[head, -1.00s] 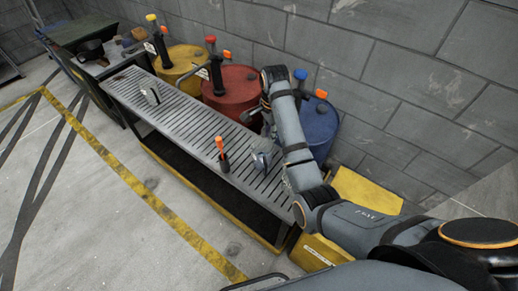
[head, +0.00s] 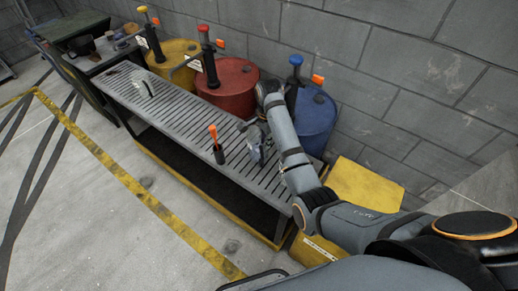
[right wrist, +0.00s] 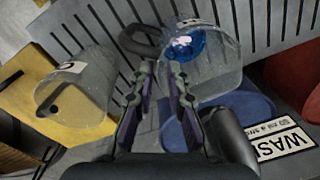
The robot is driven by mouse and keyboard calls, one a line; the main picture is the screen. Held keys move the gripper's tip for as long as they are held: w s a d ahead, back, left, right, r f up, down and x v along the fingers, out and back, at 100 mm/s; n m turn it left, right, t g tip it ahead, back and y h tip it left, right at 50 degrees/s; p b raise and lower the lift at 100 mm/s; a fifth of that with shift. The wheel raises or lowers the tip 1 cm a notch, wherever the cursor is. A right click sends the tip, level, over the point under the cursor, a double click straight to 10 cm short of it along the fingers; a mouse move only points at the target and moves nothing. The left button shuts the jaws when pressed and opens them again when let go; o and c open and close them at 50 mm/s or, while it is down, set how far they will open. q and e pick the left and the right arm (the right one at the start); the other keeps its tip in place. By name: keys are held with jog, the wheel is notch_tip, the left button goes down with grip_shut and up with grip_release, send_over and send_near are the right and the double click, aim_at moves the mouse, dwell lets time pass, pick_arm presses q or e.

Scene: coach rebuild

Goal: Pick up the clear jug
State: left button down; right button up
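A clear jug (right wrist: 222,66) with blue at its base and a dark loop handle (right wrist: 137,40) is at the slatted bench (head: 180,115). In the head view my right gripper (head: 250,128) partly covers the jug (head: 258,153). In the right wrist view the right gripper (right wrist: 160,75) is open, its fingertips close to the handle and left of the jug's body. I cannot tell whether they touch it. A second translucent vessel (right wrist: 75,98) stands left of the gripper in that view. My left gripper is not in view.
An orange-handled tool (head: 214,143) stands on the bench, with a small pale object (head: 143,88) farther left. Blue (head: 316,118), red (head: 233,88) and yellow (head: 175,60) drums with pumps stand behind. A yellow box (head: 365,185) is right of the bench.

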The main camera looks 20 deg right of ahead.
jog(key=shift+f, duration=0.15)
grip_shut()
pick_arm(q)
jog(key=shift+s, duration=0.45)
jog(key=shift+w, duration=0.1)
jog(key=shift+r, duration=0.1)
